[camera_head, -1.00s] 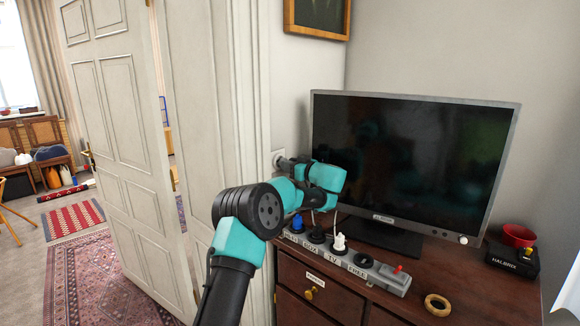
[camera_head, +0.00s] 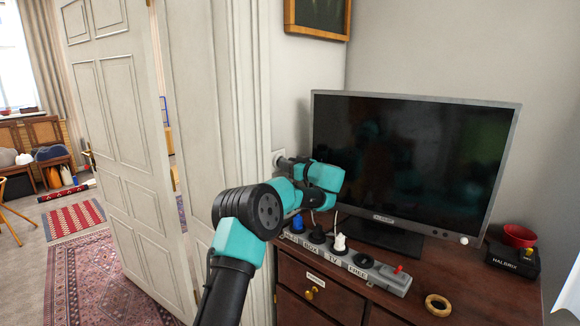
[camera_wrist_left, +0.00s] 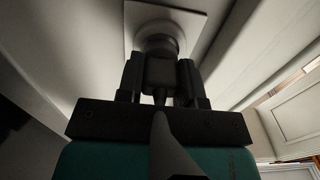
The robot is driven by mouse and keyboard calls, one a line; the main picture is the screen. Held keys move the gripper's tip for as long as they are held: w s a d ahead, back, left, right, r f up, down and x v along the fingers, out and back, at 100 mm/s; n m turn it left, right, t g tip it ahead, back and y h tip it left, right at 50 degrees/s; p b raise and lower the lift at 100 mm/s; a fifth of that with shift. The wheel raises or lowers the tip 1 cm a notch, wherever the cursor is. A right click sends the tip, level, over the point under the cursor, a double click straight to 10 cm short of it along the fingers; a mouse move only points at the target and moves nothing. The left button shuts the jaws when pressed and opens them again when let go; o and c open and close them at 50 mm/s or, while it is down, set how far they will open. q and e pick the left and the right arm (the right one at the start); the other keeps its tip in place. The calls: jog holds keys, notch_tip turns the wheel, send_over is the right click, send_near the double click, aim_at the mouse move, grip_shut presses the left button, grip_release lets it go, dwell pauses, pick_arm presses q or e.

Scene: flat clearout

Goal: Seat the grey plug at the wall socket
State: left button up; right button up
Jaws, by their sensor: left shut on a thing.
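My left gripper (camera_head: 284,163) is at the white wall socket (camera_head: 277,156) beside the door frame, left of the television. In the left wrist view, my left gripper (camera_wrist_left: 159,78) is shut on the dark grey plug (camera_wrist_left: 159,71), one finger on each side. The plug's front end is at the round recess of the wall socket (camera_wrist_left: 190,22), touching or inside it. How deep it sits I cannot tell. A cord (camera_wrist_left: 170,145) runs back from the plug towards the camera. In the head view the plug is hidden by the gripper and arm. My right gripper is not in view.
A labelled power strip (camera_head: 362,262) with a blue plug (camera_head: 297,223) and a white plug (camera_head: 340,242) lies on the brown cabinet (camera_head: 470,290). The television (camera_head: 410,160) stands close right of my arm. A wooden ring (camera_head: 438,305), red bowl (camera_head: 518,236) and black box (camera_head: 513,260) are at right.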

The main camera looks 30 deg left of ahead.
pick_arm(q)
jog(key=shift+w+a, duration=0.15)
jog(key=shift+a, duration=0.6)
jog(key=o, duration=1.1)
jog(key=shift+d, duration=0.1)
jog(key=s+d, duration=0.1)
jog(key=d, duration=0.4)
jog(key=s+d, duration=0.1)
jog(key=d, duration=0.5)
jog(key=s+d, duration=0.1)
jog(key=d, duration=0.5)
jog(key=shift+s, duration=0.1)
jog(key=shift+f, duration=0.1)
